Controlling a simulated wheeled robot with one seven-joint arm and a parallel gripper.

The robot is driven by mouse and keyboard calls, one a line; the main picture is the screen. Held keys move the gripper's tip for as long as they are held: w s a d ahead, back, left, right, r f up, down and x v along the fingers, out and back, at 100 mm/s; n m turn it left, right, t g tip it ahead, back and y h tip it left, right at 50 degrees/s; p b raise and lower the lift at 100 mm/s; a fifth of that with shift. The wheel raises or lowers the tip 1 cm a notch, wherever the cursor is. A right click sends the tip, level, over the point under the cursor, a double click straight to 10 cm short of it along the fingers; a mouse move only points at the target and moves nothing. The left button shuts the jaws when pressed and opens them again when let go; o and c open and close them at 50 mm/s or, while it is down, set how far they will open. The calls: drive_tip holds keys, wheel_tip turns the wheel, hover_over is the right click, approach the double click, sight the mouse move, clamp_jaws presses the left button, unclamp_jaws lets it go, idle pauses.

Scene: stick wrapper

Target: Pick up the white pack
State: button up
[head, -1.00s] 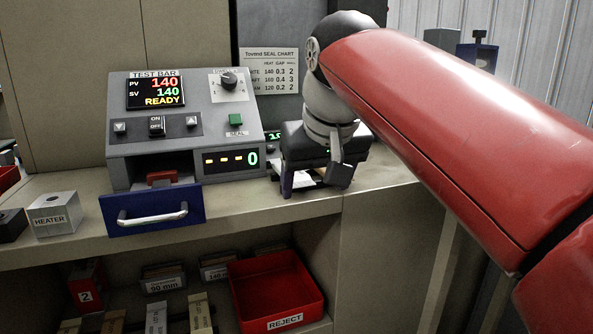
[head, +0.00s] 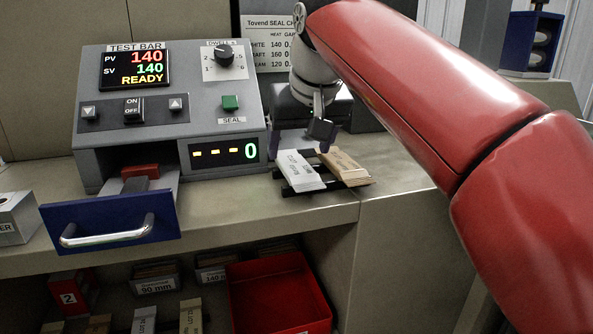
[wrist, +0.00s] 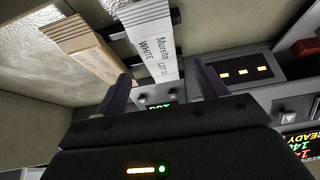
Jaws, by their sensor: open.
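The white pack (head: 300,170) lies on a dark rack at the counter's right, beside a brown pack (head: 345,167). The white pack shows printed lettering in the wrist view (wrist: 152,40), with the brown pack (wrist: 88,55) to its left. My gripper (head: 300,143) is open and empty, at the far end of the packs in the head view. In the wrist view my gripper's fingers (wrist: 163,78) are spread, with the white pack's near end lined up between them. The left finger is close to the brown pack. I cannot tell the depth gap to the white pack.
The grey sealing machine (head: 165,105) stands left of the packs, its blue drawer (head: 110,222) pulled out. A red reject bin (head: 280,295) sits on the shelf below. A chart (head: 270,42) hangs behind. The counter in front of the rack is clear.

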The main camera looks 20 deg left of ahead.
sight(296, 164)
drive_tip(key=x, duration=0.4)
drive_tip(key=shift+f+b, duration=0.1)
drive_tip(key=shift+b, duration=0.25)
drive_tip(key=shift+c, duration=0.2)
drive_tip(key=c, duration=1)
drive_tip(key=shift+d, duration=0.1)
